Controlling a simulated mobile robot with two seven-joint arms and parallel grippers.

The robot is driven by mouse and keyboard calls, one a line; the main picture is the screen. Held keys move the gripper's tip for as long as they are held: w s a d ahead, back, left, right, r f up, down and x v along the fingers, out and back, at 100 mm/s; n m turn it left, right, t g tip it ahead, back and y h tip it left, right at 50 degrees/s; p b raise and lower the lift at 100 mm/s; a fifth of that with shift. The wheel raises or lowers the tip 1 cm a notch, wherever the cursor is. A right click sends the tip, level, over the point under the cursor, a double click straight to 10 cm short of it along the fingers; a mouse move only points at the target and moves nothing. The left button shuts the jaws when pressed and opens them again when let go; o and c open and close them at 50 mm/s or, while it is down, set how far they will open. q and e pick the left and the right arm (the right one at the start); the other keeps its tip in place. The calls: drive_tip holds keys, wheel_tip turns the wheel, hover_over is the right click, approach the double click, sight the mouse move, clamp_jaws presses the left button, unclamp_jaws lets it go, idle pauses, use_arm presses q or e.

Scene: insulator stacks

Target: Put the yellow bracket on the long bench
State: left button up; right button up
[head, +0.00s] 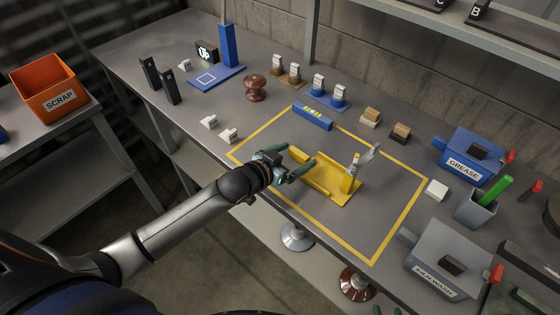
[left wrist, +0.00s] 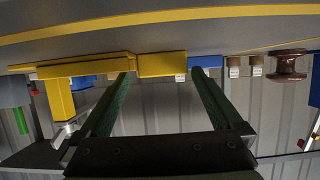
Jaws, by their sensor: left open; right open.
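The yellow bracket (head: 342,188) lies on the long bench (head: 370,225), inside a yellow outlined square. It has a flat base, a raised long edge and an upright post at its right end. My left gripper (head: 286,163) is open at the bracket's left end, its dark green fingers pointing towards it. In the left wrist view, which looks upside down, part of the bracket (left wrist: 162,65) shows between the two fingertips (left wrist: 165,78); I cannot tell whether they touch it. My right gripper (head: 387,310) barely shows at the bottom edge, its two green tips apart.
A blue bar (head: 313,116) lies at the square's back edge. Small white blocks (head: 229,136) sit left of it. A blue grease box (head: 468,155), a grey cup (head: 476,208) and a grey wash box (head: 445,260) stand right. An orange scrap bin (head: 45,88) stands on another table.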

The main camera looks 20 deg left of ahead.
use_arm(q)
drive_tip(key=p+v, duration=0.1)
drive_tip(key=v, duration=1)
